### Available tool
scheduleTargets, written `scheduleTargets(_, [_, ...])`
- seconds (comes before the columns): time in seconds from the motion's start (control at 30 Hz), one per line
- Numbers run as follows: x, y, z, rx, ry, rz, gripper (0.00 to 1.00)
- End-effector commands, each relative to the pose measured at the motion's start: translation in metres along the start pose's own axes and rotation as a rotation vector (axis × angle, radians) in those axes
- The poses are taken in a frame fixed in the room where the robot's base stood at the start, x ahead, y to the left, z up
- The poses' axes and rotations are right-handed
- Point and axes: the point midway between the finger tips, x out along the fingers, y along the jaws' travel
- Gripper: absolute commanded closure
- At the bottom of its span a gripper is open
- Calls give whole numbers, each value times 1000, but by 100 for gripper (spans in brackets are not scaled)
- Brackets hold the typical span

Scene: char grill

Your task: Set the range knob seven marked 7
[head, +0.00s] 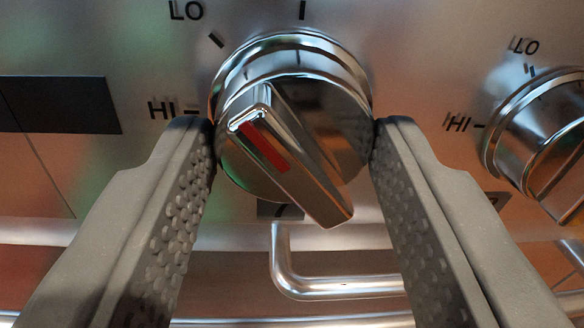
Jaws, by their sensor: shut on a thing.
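A chrome range knob (337,125) sits on the steel panel in the upper middle. Its raised grip bar is tilted, with the red mark (264,147) at the upper-left end, pointing up and left between HI and LO. A dark label (280,210) below the knob is mostly hidden behind it, so I cannot clearly read its number. My gripper (294,125) is shut on the knob, with one textured finger against its left side and the other against its right side.
Another chrome knob (545,135) with its own HI and LO marks is close by on the right. A dark rectangular panel (62,104) is at the left. A bent metal handle (335,286) and a horizontal rail lie below the knob.

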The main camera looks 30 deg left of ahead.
Motion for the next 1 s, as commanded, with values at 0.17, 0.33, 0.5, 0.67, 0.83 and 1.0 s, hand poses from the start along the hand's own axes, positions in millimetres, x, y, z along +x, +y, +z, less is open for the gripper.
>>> scheduleTargets(0.17, [0, -3, -4, 112, -15, -8, 80])
scheduleTargets(0.33, [0, -2, -4, 230, -26, -8, 79])
scheduleTargets(0.5, [0, -2, -4, 351, -31, -10, 80])
scheduleTargets(0.67, [0, -1, -5, 456, -39, -11, 80])
scheduleTargets(0.83, [0, 0, -4, 556, -44, -11, 80])
scheduleTargets(1.0, [0, -1, -4, 629, -46, -13, 80])
